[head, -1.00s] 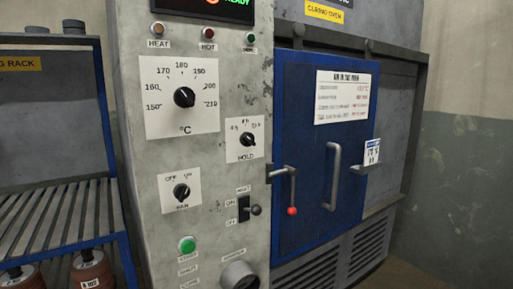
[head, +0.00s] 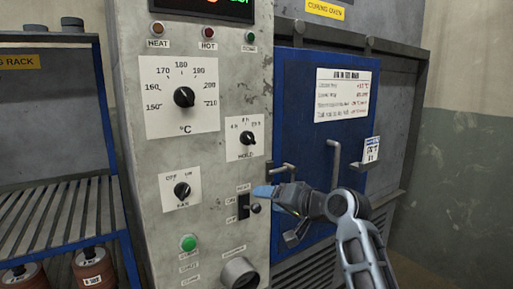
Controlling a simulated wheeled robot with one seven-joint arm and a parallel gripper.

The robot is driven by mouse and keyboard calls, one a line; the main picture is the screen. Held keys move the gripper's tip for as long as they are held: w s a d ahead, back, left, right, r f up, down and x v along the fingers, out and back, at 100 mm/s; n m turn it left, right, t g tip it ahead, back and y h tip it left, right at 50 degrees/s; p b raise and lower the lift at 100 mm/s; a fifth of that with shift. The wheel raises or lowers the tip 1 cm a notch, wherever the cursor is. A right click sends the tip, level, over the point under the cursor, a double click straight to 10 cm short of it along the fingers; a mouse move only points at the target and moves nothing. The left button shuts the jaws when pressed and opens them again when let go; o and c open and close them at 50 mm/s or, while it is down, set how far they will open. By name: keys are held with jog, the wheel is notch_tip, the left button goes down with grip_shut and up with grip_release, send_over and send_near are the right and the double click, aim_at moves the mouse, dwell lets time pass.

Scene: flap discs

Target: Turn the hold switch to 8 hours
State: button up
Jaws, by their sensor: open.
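The hold switch (head: 247,137) is a small black knob on a white plate marked HOLD, on the grey control panel (head: 225,75). Its pointer is roughly upright; the small hour marks above it are too blurred to read, so I cannot tell the exact setting. My gripper (head: 277,214) is open and empty, below and to the right of the switch, apart from it. One blue-tipped finger points left near the heater toggle; the other is lower, in front of the blue oven door.
A temperature dial (head: 184,97) is up and left of the switch, a fan switch (head: 182,190) lower left. A small toggle (head: 254,208) and a green button (head: 188,243) are below. The blue oven door (head: 300,100) has a handle (head: 333,165). A rack (head: 60,235) stands left.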

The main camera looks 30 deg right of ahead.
jog(key=n+y, duration=0.1)
jog(key=y, duration=0.1)
send_near(252, 138)
jog(key=p+x, duration=0.1)
jog(key=x, duration=0.7)
jog(key=shift+w+d+p, duration=0.1)
jog(key=shift+w+p, duration=0.25)
jog(key=shift+c, duration=0.3)
jog(key=shift+f, duration=0.1)
jog(key=c, duration=1)
